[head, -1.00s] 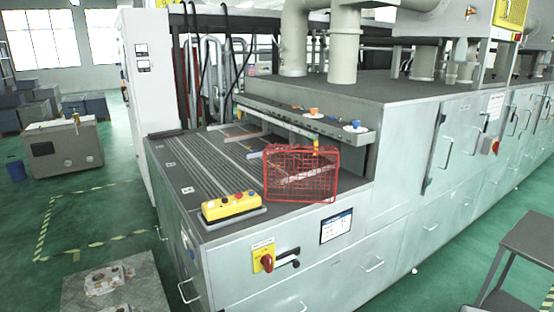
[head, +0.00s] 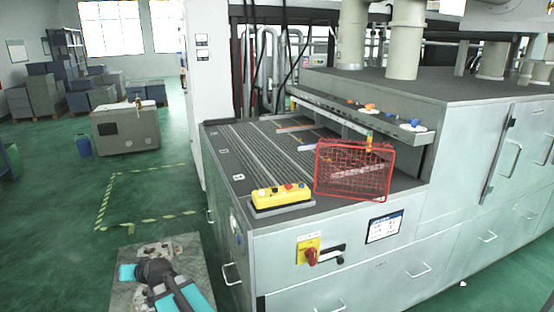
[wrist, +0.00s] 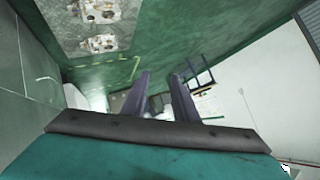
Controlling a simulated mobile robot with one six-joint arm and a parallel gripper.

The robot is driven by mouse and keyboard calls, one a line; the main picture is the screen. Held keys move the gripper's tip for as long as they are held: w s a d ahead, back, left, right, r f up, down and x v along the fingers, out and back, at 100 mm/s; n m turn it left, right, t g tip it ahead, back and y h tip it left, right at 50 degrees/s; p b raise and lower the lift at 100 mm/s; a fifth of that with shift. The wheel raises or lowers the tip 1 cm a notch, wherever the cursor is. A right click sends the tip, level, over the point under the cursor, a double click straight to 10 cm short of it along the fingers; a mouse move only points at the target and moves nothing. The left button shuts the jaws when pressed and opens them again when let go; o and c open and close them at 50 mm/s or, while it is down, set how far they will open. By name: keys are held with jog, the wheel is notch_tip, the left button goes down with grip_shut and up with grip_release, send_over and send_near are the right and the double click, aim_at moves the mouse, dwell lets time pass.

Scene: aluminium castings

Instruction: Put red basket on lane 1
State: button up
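The red basket (head: 354,172) is a wire-mesh box on the machine's top, right of the yellow control box, and it looks slightly tilted. The grooved lanes (head: 262,160) run side by side along the left of the machine top. Small white labels lie at their left edge, too small to read. In the wrist view my gripper (wrist: 160,76) has its two dark fingers apart, with nothing seen held between them. In the head view my teal and dark arm shows at the bottom left, low and well away from the basket; its fingers cannot be made out there.
The yellow control box (head: 282,195) with buttons stands at the front of the lanes. A metal bar (head: 350,115) with coloured knobs spans above the lanes behind the basket. A grey plate with castings (wrist: 98,12) lies beside my arm. Green floor at left is open.

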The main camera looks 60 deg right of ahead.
aim_at(364, 140)
jog(key=s+d+r+m+t+h, duration=0.2)
jog(key=d+r+m+t+h, duration=0.5)
jog(key=d+r, duration=1.6)
jog(key=s+d+r+m+g+h, duration=0.2)
jog(key=s+d+r+m+h, duration=0.15)
jog(key=d, duration=0.25)
jog(key=s+d+r+m+g+h, duration=0.2)
jog(key=s+d+m+h, duration=0.1)
jog(key=d+m+h, duration=0.15)
jog(key=s+d+r+m+g+h, duration=0.3)
jog(key=s+d+r+m+g, duration=0.15)
jog(key=s+d, duration=0.35)
jog(key=s+d+r+m+g+h, duration=0.3)
jog(key=s+d+m+g, duration=0.25)
jog(key=s, duration=0.45)
jog(key=s+d+m+g+y, duration=0.1)
jog(key=s+m+g, duration=0.3)
jog(key=s, duration=0.4)
jog(key=s+d+m+g+y, duration=0.2)
jog(key=s+d+m+g, duration=0.2)
jog(key=s, duration=0.5)
jog(key=shift+s+d+g, duration=0.2)
jog(key=shift+d+g, duration=0.15)
jog(key=shift+g, duration=0.35)
jog(key=shift+d, duration=0.15)
jog(key=shift+p+x, duration=1.6)
jog(key=shift+x, duration=5.15)
jog(key=shift+c, duration=0.6)
